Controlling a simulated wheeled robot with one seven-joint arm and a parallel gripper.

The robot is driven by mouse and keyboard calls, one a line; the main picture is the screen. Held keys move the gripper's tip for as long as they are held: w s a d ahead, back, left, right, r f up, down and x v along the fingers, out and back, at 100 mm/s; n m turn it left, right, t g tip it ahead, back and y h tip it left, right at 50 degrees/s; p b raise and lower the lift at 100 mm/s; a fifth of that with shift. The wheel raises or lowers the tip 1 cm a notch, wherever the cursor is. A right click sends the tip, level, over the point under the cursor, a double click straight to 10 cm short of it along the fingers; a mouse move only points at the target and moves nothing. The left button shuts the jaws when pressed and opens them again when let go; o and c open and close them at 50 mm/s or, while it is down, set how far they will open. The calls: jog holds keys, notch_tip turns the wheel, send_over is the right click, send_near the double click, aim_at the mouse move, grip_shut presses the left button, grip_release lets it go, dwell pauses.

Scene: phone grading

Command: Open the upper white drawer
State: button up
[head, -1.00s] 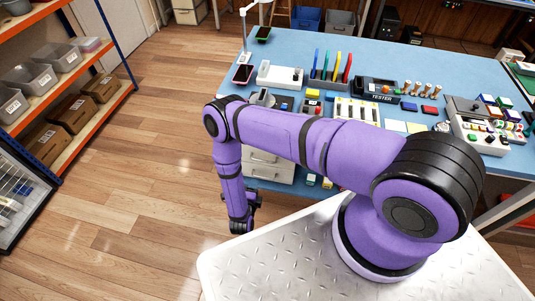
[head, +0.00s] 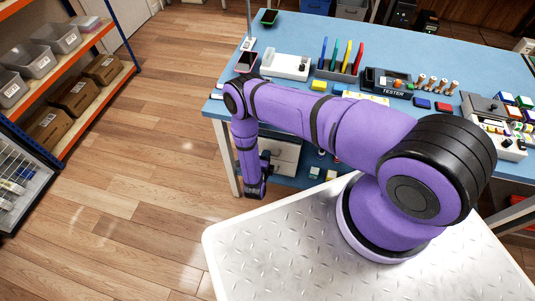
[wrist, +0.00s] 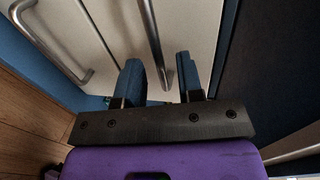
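The white drawer unit (head: 285,154) stands under the blue bench, partly hidden behind my arm in the head view. In the wrist view two white drawer fronts show, each with a metal bar handle. One handle (wrist: 154,38) runs down the middle toward the space between my fingers; it appears to be the upper drawer's. The other handle (wrist: 47,47) lies to the left, on the neighbouring front. My gripper (wrist: 160,78) is open, its two blue fingers apart and pointing at the drawer fronts. The depth between fingers and handle is unclear. The drawers look closed.
My white base deck is in front. An orange shelf rack (head: 95,45) with bins stands at the left. Wooden floor (head: 150,170) lies clear between rack and bench.

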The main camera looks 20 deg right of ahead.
jog(key=shift+x, duration=1.25)
jog(key=shift+c, duration=0.4)
grip_shut()
jog(key=shift+s, duration=0.1)
